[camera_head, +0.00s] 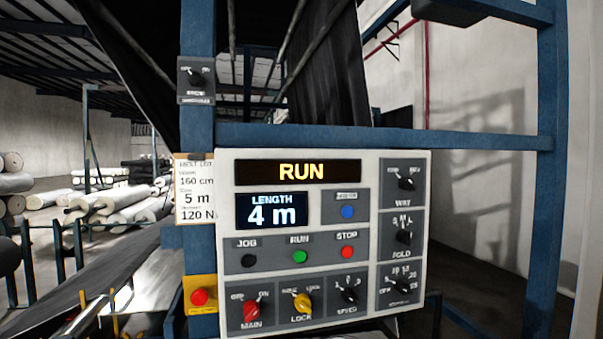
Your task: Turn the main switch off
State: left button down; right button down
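The main switch (251,310) is a red rotary knob at the lower left of a light grey control panel (228,215). It carries the label MAIN below it and small position marks above it; which mark its pointer faces is too small to tell. The panel's top display (301,172) is lit and reads RUN. The display below it (272,210) reads LENGTH 4 m. Neither of my grippers shows in the head view.
Beside the main switch are a yellow LOCK knob (302,303) and a black speed knob (349,296). A red button on a yellow box (199,296) sits just left. Blue frame posts (543,200) border the panel. Rolls (130,208) lie at the far left.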

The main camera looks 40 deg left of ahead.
aim_at(251, 309)
jog(key=u, duration=1.3)
